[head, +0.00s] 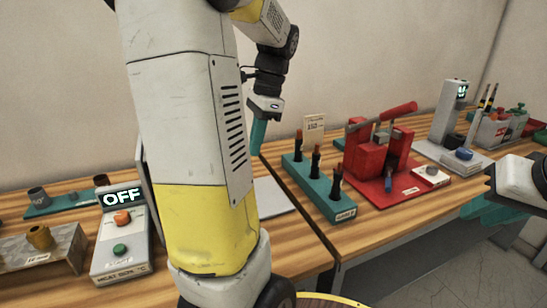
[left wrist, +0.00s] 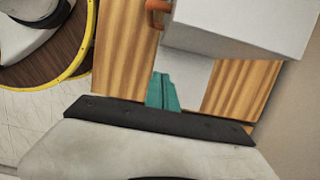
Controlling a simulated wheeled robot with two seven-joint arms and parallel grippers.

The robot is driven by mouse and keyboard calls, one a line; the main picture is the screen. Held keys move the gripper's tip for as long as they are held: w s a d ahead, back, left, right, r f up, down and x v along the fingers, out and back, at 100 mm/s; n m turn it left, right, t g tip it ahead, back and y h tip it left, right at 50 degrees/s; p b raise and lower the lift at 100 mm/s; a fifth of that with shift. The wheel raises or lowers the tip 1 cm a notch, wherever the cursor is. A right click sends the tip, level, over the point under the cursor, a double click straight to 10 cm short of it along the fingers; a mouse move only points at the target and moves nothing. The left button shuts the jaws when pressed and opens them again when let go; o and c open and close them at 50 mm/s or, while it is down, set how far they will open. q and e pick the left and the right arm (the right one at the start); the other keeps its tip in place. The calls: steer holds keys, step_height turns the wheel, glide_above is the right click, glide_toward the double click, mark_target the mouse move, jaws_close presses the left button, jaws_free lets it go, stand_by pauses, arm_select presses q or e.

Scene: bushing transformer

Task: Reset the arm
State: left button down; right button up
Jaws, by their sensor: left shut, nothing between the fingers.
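My left arm (head: 190,110) stands large in front of the head view and hides part of the bench. My left gripper (head: 258,136), with teal fingers, hangs above the bench behind the arm, pointing down. In the left wrist view its fingers (left wrist: 162,92) are together and hold nothing. A white box-shaped body (left wrist: 240,25) and a light plate lie beyond them. My right gripper (head: 488,213) shows at the right edge, teal fingers pointing left, in front of the bench; its opening is unclear.
A control box reading OFF (head: 122,235) stands at left, near a grey holder (head: 40,250). A teal rack with several dark pins (head: 322,190), a red press (head: 375,160) and a grey device (head: 450,115) stand on the right bench. Free wood shows at the front.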

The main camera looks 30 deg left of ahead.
arm_select(q)
steer(key=s+d+r+n+t+h, duration=0.1)
steer(key=s+d+n+t, duration=0.3)
steer(key=d, duration=0.4)
steer(key=s+d+r+n+t+h, duration=0.1)
steer(key=s+d+n+t+h, duration=0.2)
steer(key=d, duration=0.6)
steer(key=shift+s+d+n+t, duration=0.25)
steer(key=shift+s+n+t, duration=0.25)
steer(key=shift+s, duration=0.6)
steer(key=shift+r, duration=0.1)
